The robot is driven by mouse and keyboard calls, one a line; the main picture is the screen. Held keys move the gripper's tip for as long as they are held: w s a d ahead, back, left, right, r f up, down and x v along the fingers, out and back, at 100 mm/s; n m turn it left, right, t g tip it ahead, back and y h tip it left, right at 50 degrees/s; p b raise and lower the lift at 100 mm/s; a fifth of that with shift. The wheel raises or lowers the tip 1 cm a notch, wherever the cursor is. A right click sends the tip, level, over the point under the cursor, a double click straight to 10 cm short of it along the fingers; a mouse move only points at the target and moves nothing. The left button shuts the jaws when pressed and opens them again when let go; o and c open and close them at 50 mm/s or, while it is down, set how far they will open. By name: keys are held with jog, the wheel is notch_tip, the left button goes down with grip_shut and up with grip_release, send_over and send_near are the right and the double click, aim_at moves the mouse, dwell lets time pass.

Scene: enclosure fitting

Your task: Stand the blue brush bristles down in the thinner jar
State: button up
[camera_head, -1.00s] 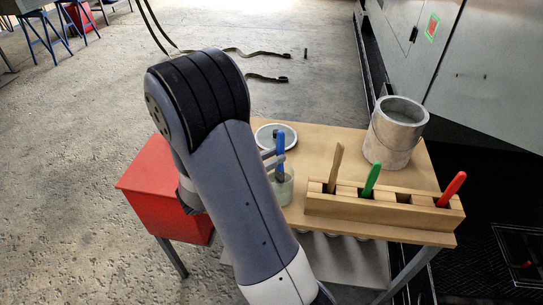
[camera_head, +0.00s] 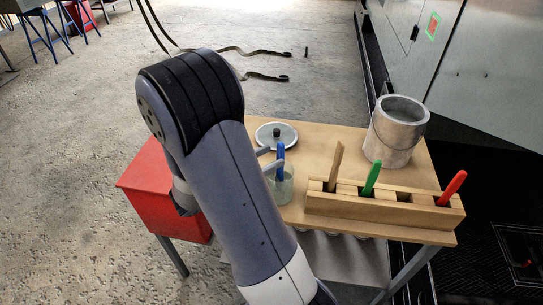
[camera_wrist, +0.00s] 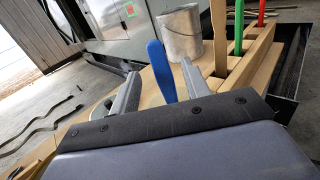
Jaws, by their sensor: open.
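The blue brush (camera_head: 280,158) stands handle up in the thinner jar (camera_head: 284,186), a translucent greenish jar on the wooden bench. Its bristles are hidden inside the jar. My gripper (camera_head: 268,157) is open, with its fingers at the height of the brush handle and partly hidden by my arm. In the wrist view the blue handle (camera_wrist: 161,70) rises between the two spread fingers, with a gap on each side. The jar is hidden there behind the gripper body.
A wooden rack (camera_head: 380,213) holds a beige-handled tool (camera_head: 335,165), a green-handled one (camera_head: 371,178) and a red-handled one (camera_head: 452,187). A metal can (camera_head: 393,140) stands behind it. A round lid (camera_head: 290,135) lies behind the jar. A red box (camera_head: 158,195) is at left.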

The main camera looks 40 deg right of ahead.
aim_at(279, 145)
jog(key=a, duration=0.9)
jog(key=shift+w, duration=0.35)
jog(key=d, duration=0.7)
jog(key=s+d, duration=0.1)
jog(key=d, duration=0.2)
jog(key=shift+d, duration=0.15)
notch_tip(279, 145, up, 2)
jog(key=shift+d+p, duration=0.15)
jog(key=shift+p, duration=0.6)
jog(key=shift+r+p, duration=0.4)
jog(key=shift+r, duration=0.15)
jog(key=shift+f, duration=0.1)
